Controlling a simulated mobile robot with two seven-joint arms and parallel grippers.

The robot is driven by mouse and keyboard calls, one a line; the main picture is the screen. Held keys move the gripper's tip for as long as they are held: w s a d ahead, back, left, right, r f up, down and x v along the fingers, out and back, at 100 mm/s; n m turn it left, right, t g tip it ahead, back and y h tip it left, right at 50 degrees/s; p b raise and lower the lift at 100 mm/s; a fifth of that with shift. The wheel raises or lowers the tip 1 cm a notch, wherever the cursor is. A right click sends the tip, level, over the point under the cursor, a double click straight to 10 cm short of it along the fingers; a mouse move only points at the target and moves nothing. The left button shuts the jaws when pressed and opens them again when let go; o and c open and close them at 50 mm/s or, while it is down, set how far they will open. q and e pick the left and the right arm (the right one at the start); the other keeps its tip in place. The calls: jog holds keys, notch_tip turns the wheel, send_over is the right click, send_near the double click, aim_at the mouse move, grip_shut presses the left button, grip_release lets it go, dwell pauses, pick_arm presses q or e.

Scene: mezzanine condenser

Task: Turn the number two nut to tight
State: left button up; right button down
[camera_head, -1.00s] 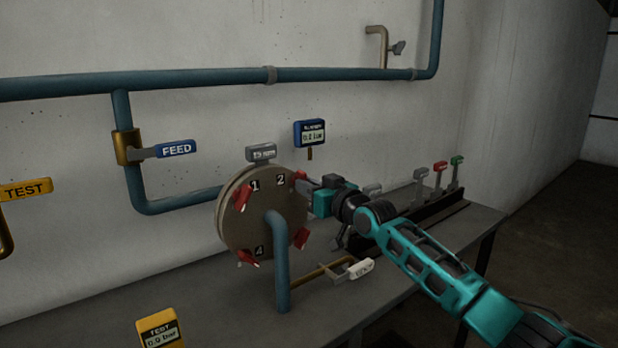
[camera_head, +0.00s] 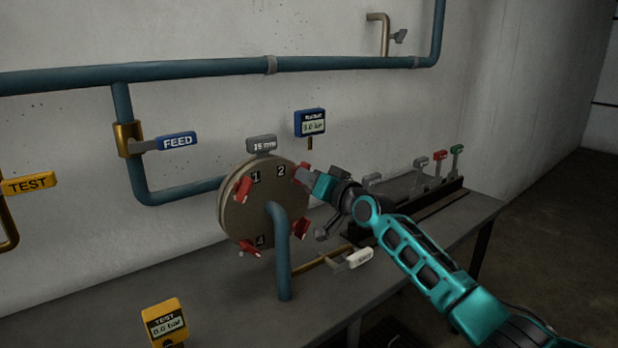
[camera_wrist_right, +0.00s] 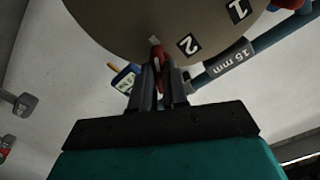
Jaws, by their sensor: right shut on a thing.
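The round tan flange (camera_head: 248,208) stands on the bench with red nut handles around its rim and number labels 1, 2 and 4 visible. The red number two nut (camera_head: 301,173) is at the upper right of the flange, beside the label 2. My right gripper (camera_head: 308,176) reaches it from the right and is shut on it. In the right wrist view the red nut (camera_wrist_right: 158,58) sits between the two fingers of the gripper (camera_wrist_right: 160,80), below the label 2 (camera_wrist_right: 188,44). The gripper partly hides the nut in the head view. My left gripper is out of view.
A blue pipe (camera_head: 282,260) rises from the bench in front of the flange. A white-handled valve (camera_head: 352,260) lies low at right.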

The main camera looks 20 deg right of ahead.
jog(key=c, duration=1.1)
grip_release()
jog(key=shift+c, duration=0.2)
jog(key=shift+s, duration=0.1)
jog(key=v, duration=1.2)
jog(key=shift+s+p, duration=0.3)
jog(key=shift+s, duration=0.05)
jog(key=shift+d+f, duration=0.1)
jog(key=s+a+f+n+g+h, duration=0.1)
jog(key=s+a+f, duration=0.1)
jog(key=s+f, duration=0.55)
jog(key=s+a+f+n+g+h, duration=0.15)
jog(key=s+f, duration=0.25)
jog(key=f, duration=0.7)
jog(key=s+a+f+n+g, duration=0.1)
jog(key=s+a+f+g, duration=0.15)
jog(key=s+f, duration=0.5)
jog(key=s+a+f+n+g+h, duration=0.1)
jog(key=s+a+f, duration=0.1)
jog(key=s+f, duration=0.5)
jog(key=s, duration=0.2)
jog(key=shift+s+f+h, duration=0.25)
jog(key=shift+f+h, duration=0.05)
jog(key=shift+h, duration=0.05)
